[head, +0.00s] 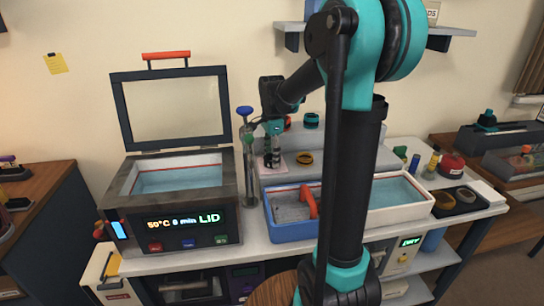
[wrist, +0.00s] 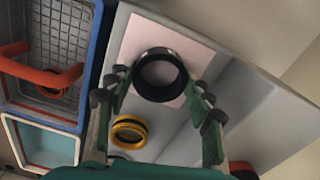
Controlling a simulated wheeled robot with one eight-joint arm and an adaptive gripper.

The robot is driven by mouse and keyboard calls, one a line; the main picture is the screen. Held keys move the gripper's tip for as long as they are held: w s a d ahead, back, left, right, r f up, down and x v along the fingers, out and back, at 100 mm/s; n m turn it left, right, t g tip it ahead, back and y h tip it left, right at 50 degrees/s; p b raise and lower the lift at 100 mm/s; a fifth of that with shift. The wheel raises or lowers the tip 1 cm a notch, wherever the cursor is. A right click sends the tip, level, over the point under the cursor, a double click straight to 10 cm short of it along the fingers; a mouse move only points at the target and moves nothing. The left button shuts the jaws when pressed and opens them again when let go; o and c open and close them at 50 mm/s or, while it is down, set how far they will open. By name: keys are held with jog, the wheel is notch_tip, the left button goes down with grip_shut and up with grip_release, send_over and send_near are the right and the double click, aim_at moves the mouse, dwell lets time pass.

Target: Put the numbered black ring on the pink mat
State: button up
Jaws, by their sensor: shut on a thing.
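The black ring (wrist: 160,75) is between the green fingers of my gripper (wrist: 161,95) in the wrist view, its round opening facing the camera. My gripper is shut on it. The pink mat (wrist: 135,40) lies behind the ring, on the grey stepped stand. I cannot tell whether the ring touches the mat or hangs just above it. No number on the ring can be read. In the head view my gripper (head: 271,160) points down over the mat (head: 272,175), of which only a little shows.
A yellow ring (wrist: 129,130) sits beside the mat on the stand, and a teal ring (head: 311,120) is on a higher step. A blue tub (head: 290,233) with a red-handled basket stands in front. A bath with raised lid (head: 180,205) and a pump post (head: 248,160) are left.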

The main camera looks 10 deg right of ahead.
jog(key=shift+f, duration=0.1)
jog(key=o, duration=1.1)
jog(key=shift+o, duration=0.2)
notch_tip(320, 180, up, 12)
